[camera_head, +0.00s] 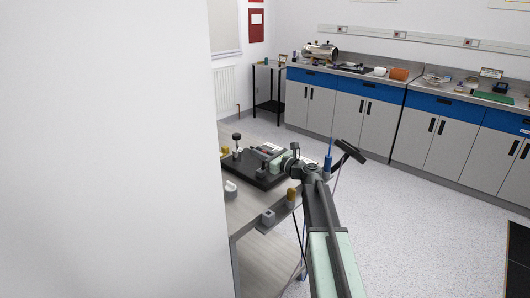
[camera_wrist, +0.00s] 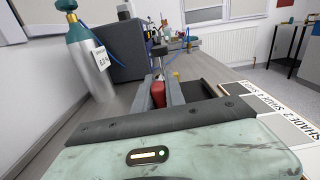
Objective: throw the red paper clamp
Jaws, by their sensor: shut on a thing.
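The red paper clamp (camera_wrist: 158,94) is between the two grey fingers of my gripper (camera_wrist: 164,84) in the wrist view. The fingers are shut on it, and they hide part of its sides. In the head view my arm reaches over the bench's right edge, and my gripper (camera_head: 268,166) is above or beside a black board or tray. The clamp cannot be told apart clearly there.
The grey bench (camera_head: 240,208) carries the black board (camera_head: 247,180) and small items. The wrist view shows a teal-topped cylinder (camera_wrist: 90,62), a dark box (camera_wrist: 121,50) and white shade cards (camera_wrist: 270,112). A white wall (camera_head: 105,150) blocks the left. Open floor (camera_head: 410,215) lies right.

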